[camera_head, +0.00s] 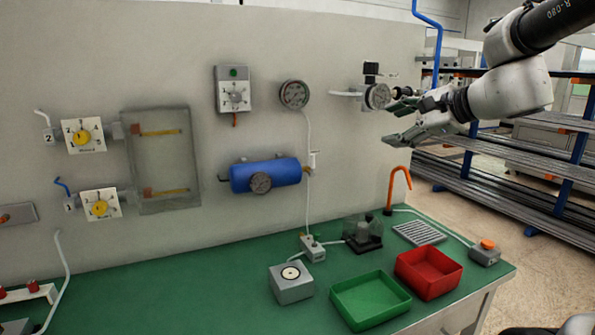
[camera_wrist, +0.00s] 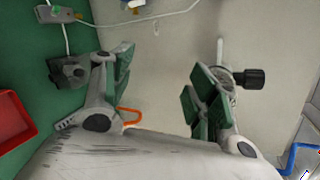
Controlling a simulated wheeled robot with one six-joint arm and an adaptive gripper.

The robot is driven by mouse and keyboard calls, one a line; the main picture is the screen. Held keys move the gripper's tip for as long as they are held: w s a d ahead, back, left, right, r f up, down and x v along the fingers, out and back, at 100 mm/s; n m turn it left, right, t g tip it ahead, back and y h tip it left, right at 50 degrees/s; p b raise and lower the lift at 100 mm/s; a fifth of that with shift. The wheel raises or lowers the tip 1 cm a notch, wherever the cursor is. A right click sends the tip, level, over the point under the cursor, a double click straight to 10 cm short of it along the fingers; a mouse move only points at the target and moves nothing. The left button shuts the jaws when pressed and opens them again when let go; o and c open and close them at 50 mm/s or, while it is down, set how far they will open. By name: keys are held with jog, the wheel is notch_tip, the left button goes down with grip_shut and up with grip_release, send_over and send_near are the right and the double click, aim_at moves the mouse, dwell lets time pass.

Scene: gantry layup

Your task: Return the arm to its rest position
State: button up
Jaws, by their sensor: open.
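My gripper (camera_head: 394,121) is at the upper right of the head view, raised above the right end of the green bench and in front of the wall. In the wrist view its two fingers are spread well apart, and the space between them (camera_wrist: 160,88) shows only bare wall. It holds nothing. In the head view the upper finger overlaps a round wall valve or gauge (camera_head: 377,96). Whether they touch, I cannot tell. In the wrist view a black knob (camera_wrist: 250,79) shows just beyond the right finger. My arm reaches in from the upper right corner.
Below are the green bench (camera_head: 190,285), an orange hooked spout (camera_head: 398,184), a red tray (camera_head: 428,272) and a green tray (camera_head: 370,300). A blue cylinder (camera_head: 268,174) and a gauge (camera_head: 294,94) are on the wall. A metal rack (camera_head: 490,185) stands right, beyond open floor.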

jog(key=s+d+f+n+g+h, duration=0.2)
jog(key=s+d+f+n, duration=0.2)
jog(key=s, duration=0.4)
jog(key=s+d+f+n+g+h, duration=0.2)
jog(key=s+d+f+n, duration=0.2)
jog(key=s+n, duration=0.3)
jog(key=s+d+f+n+g+h, duration=0.3)
jog(key=s+d+f+n, duration=0.1)
jog(key=s, duration=0.5)
jog(key=shift+s+d+f+n, duration=0.15)
jog(key=shift+d+f+n, duration=0.3)
jog(key=shift+n, duration=0.45)
jog(key=shift+r, duration=0.15)
